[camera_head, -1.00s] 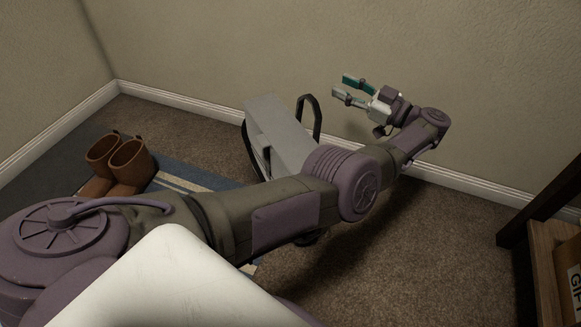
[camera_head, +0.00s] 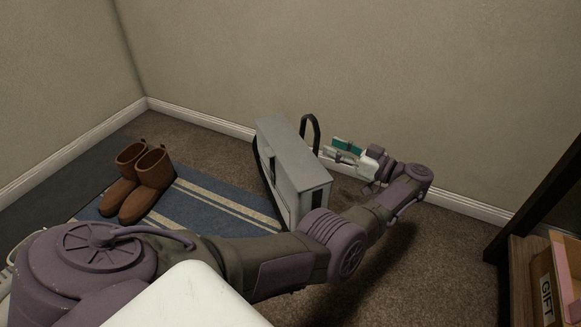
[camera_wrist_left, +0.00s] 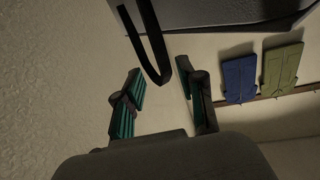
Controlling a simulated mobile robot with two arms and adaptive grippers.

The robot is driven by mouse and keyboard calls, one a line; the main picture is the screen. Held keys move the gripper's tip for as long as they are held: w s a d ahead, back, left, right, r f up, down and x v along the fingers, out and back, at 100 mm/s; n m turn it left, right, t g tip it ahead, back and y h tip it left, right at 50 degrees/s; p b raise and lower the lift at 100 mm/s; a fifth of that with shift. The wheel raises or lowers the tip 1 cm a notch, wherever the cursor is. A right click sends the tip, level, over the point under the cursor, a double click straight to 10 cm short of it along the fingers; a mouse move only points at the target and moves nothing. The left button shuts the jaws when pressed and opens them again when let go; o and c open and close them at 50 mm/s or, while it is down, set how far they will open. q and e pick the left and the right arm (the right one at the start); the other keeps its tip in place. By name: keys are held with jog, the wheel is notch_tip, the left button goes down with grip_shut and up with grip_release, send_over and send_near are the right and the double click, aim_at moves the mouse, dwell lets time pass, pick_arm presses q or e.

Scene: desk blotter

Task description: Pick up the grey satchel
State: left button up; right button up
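The grey satchel (camera_head: 292,158) stands upright on the carpet and the edge of the striped rug, near the back wall. A dark strap loop (camera_head: 311,130) rises at its far right side. My left gripper (camera_head: 342,151) is just right of the satchel, fingers pointing left at the strap. In the left wrist view the satchel's grey side (camera_wrist_left: 215,14) fills the top, and the strap (camera_wrist_left: 155,45) hangs down toward the gap between the open fingers (camera_wrist_left: 160,102). I see no grip on it. My right gripper is not in view.
Brown boots (camera_head: 140,180) stand left on the blue striped rug (camera_head: 215,208). A wooden shelf with a box marked GIFT (camera_head: 547,290) is at the right. The left wrist view shows a blue item (camera_wrist_left: 239,79) and an olive item (camera_wrist_left: 281,68). Carpet at centre right is clear.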

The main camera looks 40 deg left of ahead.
aim_at(317, 140)
pick_arm(q)
jog(key=a+b, duration=0.1)
jog(key=a, duration=0.1)
jog(key=a+b, duration=0.2)
jog(key=a, duration=0.1)
jog(key=shift+s+a, duration=0.35)
jog(key=shift+s, duration=0.05)
jog(key=shift+r, duration=0.1)
jog(key=shift+c, duration=0.2)
grip_shut()
jog(key=shift+r, duration=0.1)
